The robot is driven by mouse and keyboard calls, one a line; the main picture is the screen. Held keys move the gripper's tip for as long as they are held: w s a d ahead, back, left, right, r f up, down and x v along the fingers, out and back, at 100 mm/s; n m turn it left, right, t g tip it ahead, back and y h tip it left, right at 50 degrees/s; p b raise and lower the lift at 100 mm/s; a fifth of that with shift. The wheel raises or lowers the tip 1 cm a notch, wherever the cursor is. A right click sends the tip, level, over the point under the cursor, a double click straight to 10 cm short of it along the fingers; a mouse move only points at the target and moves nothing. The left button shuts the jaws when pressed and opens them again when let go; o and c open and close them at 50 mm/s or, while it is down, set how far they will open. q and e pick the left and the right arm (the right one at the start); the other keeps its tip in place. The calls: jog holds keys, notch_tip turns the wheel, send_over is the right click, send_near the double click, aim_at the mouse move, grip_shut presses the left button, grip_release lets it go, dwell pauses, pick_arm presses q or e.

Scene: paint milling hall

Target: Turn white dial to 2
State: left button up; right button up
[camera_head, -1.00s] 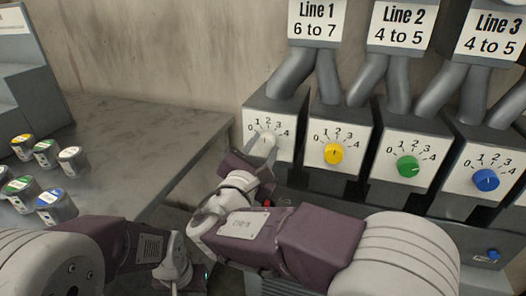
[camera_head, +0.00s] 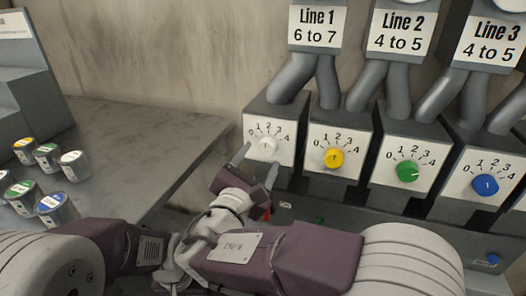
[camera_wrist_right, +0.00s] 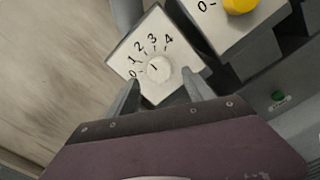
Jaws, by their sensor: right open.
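The white dial (camera_head: 263,146) sits on the leftmost square plate, numbered 0 to 4, under the Line 1 sign; it also shows in the right wrist view (camera_wrist_right: 159,69). A small mark shows on its face, but it is too small for me to tell which number it points to. My right gripper (camera_head: 256,166) is open and empty, just below and in front of the dial. In the right wrist view its fingers (camera_wrist_right: 161,82) stand apart on either side below the dial, not visibly touching it. My left gripper (camera_head: 168,270) is low in the picture, partly hidden.
Yellow (camera_head: 333,158), green (camera_head: 408,171) and blue (camera_head: 485,184) dials sit on plates to the right. Grey pipes rise above the boxes. A grey table (camera_head: 130,135) at left carries several paint cans (camera_head: 73,165). A ledge runs below the dials.

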jog(key=p+v, duration=0.1)
jog(key=v, duration=0.4)
jog(key=shift+s+a, duration=0.1)
jog(key=shift+s, duration=0.25)
